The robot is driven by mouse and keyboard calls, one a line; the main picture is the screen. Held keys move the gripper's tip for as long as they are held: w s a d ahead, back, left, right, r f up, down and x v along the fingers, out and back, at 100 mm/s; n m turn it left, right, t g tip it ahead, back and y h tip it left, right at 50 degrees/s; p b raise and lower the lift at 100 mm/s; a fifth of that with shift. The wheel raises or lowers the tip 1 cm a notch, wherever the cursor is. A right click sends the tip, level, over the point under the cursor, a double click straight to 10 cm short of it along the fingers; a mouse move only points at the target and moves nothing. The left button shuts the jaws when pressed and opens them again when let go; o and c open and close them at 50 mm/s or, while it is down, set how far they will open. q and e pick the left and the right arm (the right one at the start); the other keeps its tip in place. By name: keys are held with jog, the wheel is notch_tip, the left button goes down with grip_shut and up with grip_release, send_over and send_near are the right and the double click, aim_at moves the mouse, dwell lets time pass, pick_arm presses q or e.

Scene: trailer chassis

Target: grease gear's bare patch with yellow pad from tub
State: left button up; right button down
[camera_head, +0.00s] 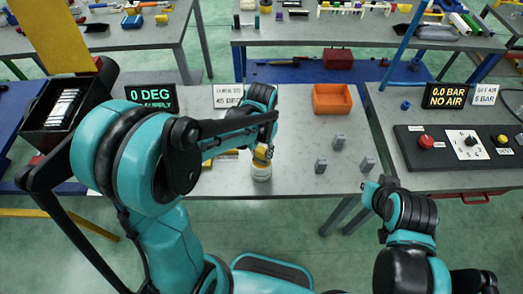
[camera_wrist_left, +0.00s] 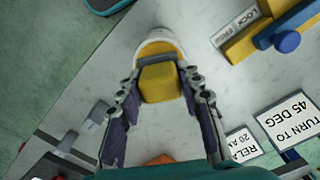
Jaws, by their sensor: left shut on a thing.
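My left gripper (camera_head: 262,148) is shut on a yellow pad (camera_head: 262,154), just above a small white tub (camera_head: 261,173) near the front edge of the middle bench. In the left wrist view the pad (camera_wrist_left: 160,82) sits between the two fingertips (camera_wrist_left: 160,76), and the white-rimmed tub (camera_wrist_left: 158,44) with yellow inside lies behind it. The pad overlaps the tub's opening; I cannot tell whether they touch. I cannot make out the gear or its bare patch. My right arm is at the lower right; its gripper (camera_head: 374,190) shows only partly, past the bench's front edge.
Several small grey blocks (camera_head: 338,140) and an orange bin (camera_head: 331,98) stand on the bench right of the tub. A yellow fixture with a blue knob (camera_wrist_left: 287,41) is close by. Behind are 0 DEG (camera_head: 150,98) and 45 DEG signs. A control panel (camera_head: 462,146) is at right.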

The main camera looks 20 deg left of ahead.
aim_at(261, 149)
pick_arm(q)
jog(key=shift+f+b, duration=0.5)
dwell(1.3)
jog(key=shift+r, duration=0.15)
jog(key=shift+r+p, duration=2.7)
jog(key=shift+r, duration=0.75)
jog(key=shift+s+f, duration=0.1)
jog(key=shift+f, duration=0.05)
